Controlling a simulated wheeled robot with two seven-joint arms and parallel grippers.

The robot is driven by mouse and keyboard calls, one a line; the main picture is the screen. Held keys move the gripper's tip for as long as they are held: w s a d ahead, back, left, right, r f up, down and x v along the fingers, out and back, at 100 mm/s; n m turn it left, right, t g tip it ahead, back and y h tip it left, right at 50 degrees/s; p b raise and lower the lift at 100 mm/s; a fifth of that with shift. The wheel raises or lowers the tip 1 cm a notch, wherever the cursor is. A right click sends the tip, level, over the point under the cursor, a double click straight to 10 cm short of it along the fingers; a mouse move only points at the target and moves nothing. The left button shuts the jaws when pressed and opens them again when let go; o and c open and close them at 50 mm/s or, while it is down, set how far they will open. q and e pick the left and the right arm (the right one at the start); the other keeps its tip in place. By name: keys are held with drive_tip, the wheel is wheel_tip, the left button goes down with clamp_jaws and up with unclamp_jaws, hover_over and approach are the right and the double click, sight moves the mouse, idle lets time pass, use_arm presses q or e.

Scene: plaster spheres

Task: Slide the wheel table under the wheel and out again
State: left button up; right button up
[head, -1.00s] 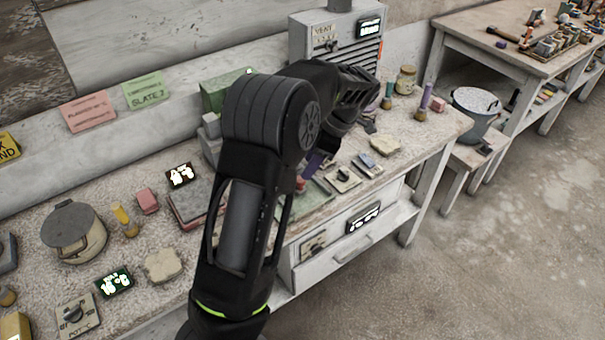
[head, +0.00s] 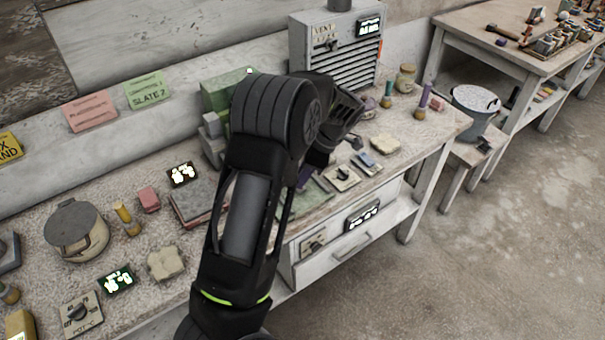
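One arm, which I take for my left, comes up from the bottom edge left of centre and bends right over the workbench. Its hand (head: 338,108) is above the bench in front of the grey vent cabinet. The fingertips cannot be made out, so open or shut does not show. Behind the arm stands a green machine block (head: 222,92) with grey stepped parts (head: 212,130) at its left. A flat grey-green plate (head: 312,196) lies partly under the arm. I cannot clearly identify the wheel or its table; the arm hides that area. My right gripper is out of view.
The vent cabinet (head: 340,48) stands at the back. Right of the arm lie a switch plate (head: 342,178), a pale lump (head: 385,144) and brushes (head: 422,100). Left are a lidded pot (head: 76,230), a pink block (head: 149,199) and a dial plate (head: 80,314).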

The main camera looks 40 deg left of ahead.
use_arm(q)
clamp_jaws()
idle(0.9)
